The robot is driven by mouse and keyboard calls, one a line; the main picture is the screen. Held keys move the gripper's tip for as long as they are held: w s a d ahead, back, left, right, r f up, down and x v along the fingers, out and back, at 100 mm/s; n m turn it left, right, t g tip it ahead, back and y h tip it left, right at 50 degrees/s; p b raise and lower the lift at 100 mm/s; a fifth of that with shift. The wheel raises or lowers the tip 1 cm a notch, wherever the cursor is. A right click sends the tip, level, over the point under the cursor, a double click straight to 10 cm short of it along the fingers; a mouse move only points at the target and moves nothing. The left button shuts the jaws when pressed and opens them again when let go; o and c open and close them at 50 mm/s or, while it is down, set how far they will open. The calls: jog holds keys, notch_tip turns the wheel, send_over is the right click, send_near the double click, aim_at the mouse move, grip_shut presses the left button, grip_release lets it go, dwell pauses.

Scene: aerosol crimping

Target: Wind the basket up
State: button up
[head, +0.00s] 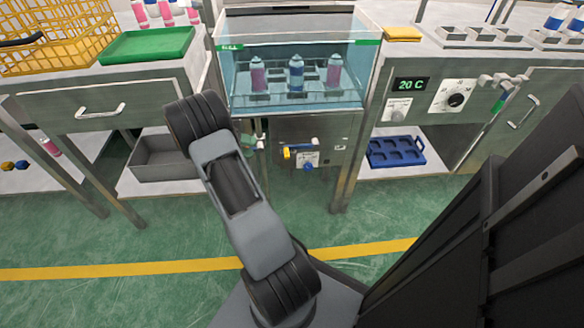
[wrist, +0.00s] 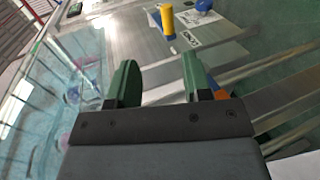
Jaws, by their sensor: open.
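The glass-sided water bath (head: 345,62) stands at the back centre. Inside it the grey basket (head: 275,97) holds three cans, two pink and one blue, low in the bluish water. Below the tank, on the grey front panel, is a yellow crank handle (head: 300,150); it also shows at the top of the wrist view (wrist: 167,20). A blue knob (head: 308,166) sits just below the handle. My gripper (wrist: 160,82) has green fingers spread apart with nothing between them. The handle lies beyond the fingertips, apart from them. In the head view my arm hides most of the gripper.
A left bench carries a yellow wire crate (head: 60,45) and a green tray (head: 148,44). The right bench has a 20 C display (head: 411,84) and a dial (head: 454,98); a blue tray (head: 396,151) lies on its lower shelf. Bench legs flank the tank; the green floor in front is clear.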

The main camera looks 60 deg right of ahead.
jog(key=f+b+x, duration=0.1)
jog(key=b+x, duration=0.3)
jog(key=x, duration=1.1)
jog(key=shift+w+d+g, duration=0.25)
jog(key=shift+d+g, duration=0.05)
jog(key=shift+c, duration=0.3)
grip_shut()
